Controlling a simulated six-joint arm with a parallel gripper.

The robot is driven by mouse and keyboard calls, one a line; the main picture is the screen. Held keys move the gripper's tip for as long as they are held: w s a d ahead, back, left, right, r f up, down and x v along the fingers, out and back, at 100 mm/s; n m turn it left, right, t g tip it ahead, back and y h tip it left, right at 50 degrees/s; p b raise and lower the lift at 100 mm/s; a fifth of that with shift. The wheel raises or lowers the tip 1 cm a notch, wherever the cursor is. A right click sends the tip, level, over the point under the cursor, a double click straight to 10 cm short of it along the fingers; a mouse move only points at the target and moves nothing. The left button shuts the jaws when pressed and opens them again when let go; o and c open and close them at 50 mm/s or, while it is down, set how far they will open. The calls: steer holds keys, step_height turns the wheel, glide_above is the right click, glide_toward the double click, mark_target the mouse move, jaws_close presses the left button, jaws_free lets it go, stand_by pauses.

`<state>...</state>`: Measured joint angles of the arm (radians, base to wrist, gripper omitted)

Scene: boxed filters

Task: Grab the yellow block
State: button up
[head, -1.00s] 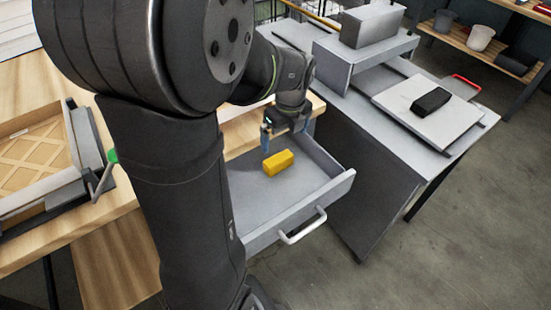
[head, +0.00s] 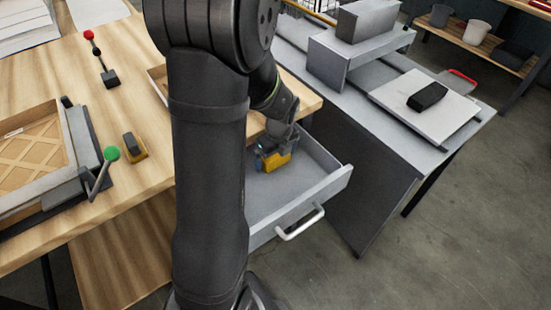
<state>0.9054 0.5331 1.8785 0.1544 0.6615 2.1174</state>
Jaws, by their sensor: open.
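The yellow block (head: 279,161) lies in the open grey drawer, near its back left part. My gripper (head: 268,160) reaches down into the drawer from above, with its fingers around or right beside the block. The gripper is open. Its body and fingers hide part of the block, and I cannot tell whether the fingers touch it.
The drawer (head: 335,185) has walls around the block and a white handle (head: 300,222) in front. A yellow-and-black item (head: 134,147) and a green-knobbed lever (head: 103,172) are on the wooden table (head: 150,195). A grey workbench (head: 440,140) stands to the right.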

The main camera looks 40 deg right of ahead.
steer(key=c, duration=0.9)
steer(key=shift+c, duration=0.2)
